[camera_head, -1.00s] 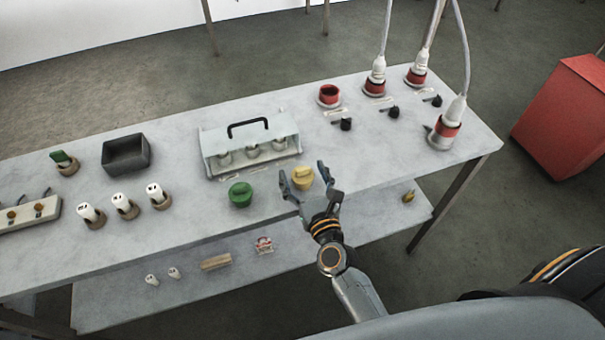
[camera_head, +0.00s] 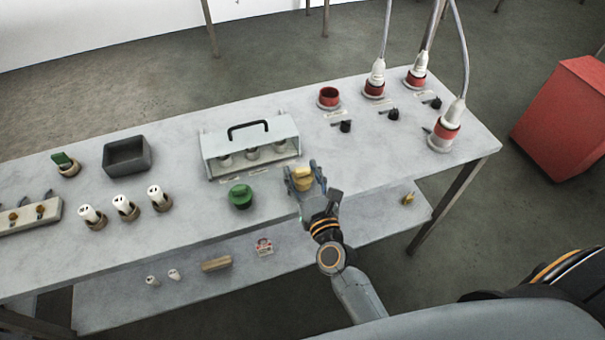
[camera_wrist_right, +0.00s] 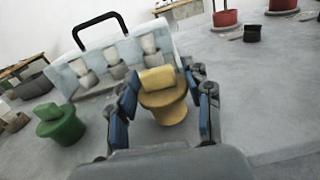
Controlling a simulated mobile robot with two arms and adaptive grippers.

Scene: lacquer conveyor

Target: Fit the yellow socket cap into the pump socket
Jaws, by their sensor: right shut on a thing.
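The yellow socket cap (camera_head: 303,176) is near the front edge of the table. My right gripper (camera_head: 304,182) is shut on it. In the right wrist view the yellow cap (camera_wrist_right: 163,97) sits between the two blue-padded fingers (camera_wrist_right: 160,104); I cannot tell whether it still touches the table. An open red socket (camera_head: 329,97) stands at the back, right of the clear-fronted case, with nothing in it. My left gripper is not in view.
The green cap (camera_head: 240,196) stands left of my right gripper. The handled case (camera_head: 251,146) is behind it. Black knobs (camera_head: 345,126) stand in front of the red sockets. A plugged socket (camera_head: 443,136) is at the right end. The tabletop between gripper and knobs is clear.

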